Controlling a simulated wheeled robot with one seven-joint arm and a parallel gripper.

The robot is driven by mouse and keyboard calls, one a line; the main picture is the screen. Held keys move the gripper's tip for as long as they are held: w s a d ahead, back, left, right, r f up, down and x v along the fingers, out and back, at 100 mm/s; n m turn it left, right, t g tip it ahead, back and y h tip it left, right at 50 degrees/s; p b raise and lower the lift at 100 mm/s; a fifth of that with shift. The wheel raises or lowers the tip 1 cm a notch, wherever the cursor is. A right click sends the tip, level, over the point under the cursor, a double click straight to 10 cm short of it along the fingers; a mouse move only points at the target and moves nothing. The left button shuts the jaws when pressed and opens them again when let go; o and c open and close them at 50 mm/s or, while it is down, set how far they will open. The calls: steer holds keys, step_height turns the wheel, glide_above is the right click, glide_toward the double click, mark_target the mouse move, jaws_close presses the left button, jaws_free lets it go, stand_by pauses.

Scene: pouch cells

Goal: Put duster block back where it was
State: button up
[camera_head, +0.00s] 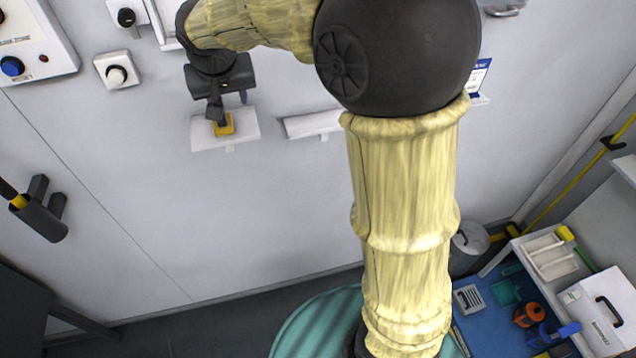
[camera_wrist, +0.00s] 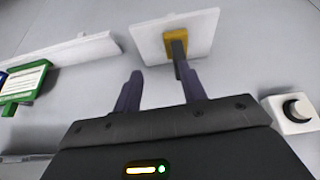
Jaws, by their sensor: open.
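The duster block is a small yellow block (camera_head: 224,124) with a dark grey upright part. It rests on a small white wall shelf (camera_head: 247,128), and also shows in the wrist view (camera_wrist: 176,36) against the white shelf (camera_wrist: 150,40). My gripper (camera_head: 229,102) is at the wall, just above the block in the head view. In the wrist view its two dark fingers (camera_wrist: 159,70) are apart with nothing between them. The right finger is close to or overlaps the grey part; I cannot tell whether they touch. My finger hides some of the block in the head view.
An empty-looking white ledge (camera_head: 312,124) is right of the shelf. A white knob box (camera_head: 117,70) is on the wall to the left. A green-framed card (camera_wrist: 24,84) shows in the wrist view. A workbench with tools (camera_head: 545,310) stands lower right.

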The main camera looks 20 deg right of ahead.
steer(key=s+d+f+g, duration=0.1)
steer(key=s+d+f, duration=0.6)
steer(key=s, duration=0.3)
steer(key=s+d+f+g, duration=0.1)
steer(key=s+d+f, duration=0.6)
steer(key=s+f, duration=0.1)
steer(key=shift+s+d+g, duration=0.35)
steer(key=shift+s+g, duration=0.05)
steer(key=shift+s, duration=0.45)
steer(key=shift+w, duration=0.15)
steer(key=shift+c, duration=0.4)
